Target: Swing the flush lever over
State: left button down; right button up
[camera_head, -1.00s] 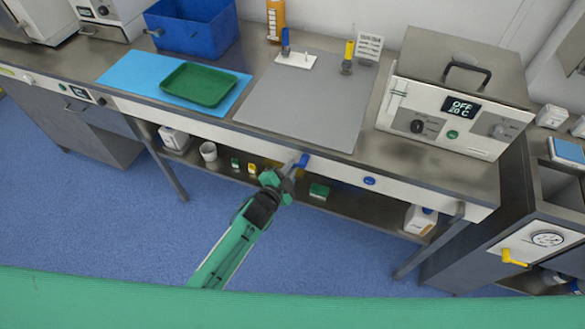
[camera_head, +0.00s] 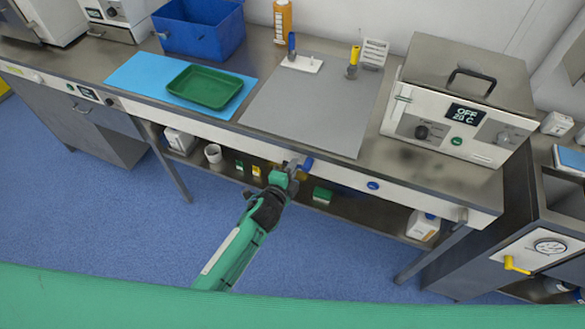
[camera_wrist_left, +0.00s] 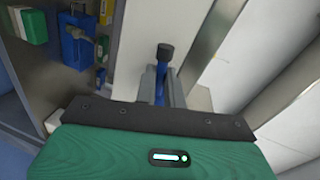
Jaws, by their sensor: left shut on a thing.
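The flush lever is a blue handle (camera_head: 307,164) at the front edge of the bench, below the grey mat. My left gripper (camera_head: 296,168) is shut on this lever; the fingers also show in the left wrist view (camera_wrist_left: 160,88). The gripper hides much of the lever and its mount in the head view. My right gripper is not in view.
A heater box (camera_head: 450,130) stands on the bench. The blue floor (camera_head: 120,230) is clear.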

pick_arm(q)
jog(key=c, duration=1.5)
grip_release()
jog(key=b+v, duration=0.2)
jog(key=v, duration=1.1)
jog(key=shift+s+a, duration=0.1)
jog(key=shift+s, duration=0.3)
